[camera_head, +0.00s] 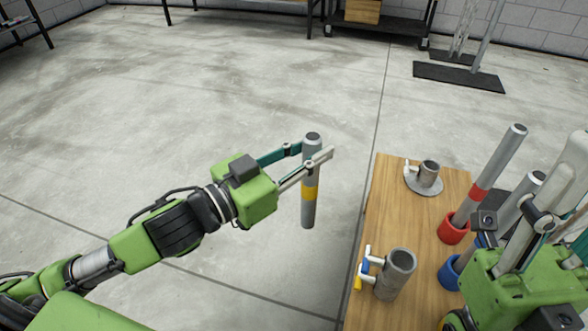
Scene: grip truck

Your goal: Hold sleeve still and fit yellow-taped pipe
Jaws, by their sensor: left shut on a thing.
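My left gripper (305,160) is shut on a grey pipe (309,210) with a yellow tape band and a dark top end. The pipe hangs nearly upright left of the table, over the floor as seen here. A grey open-topped sleeve (401,275) stands at the table's near left, with pale, blue and yellow side parts. A shorter grey sleeve (428,173) stands on a round base farther back. My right gripper (545,215) is at the right edge, partly cut off. Its jaws and anything between them are unclear.
The wooden table (392,205) holds a red holder (452,230) with a tilted red-taped pipe (495,165), and a blue holder (449,272) with another grey pipe behind my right arm. The floor left of the table is clear. Racks and a black base plate (458,76) stand behind.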

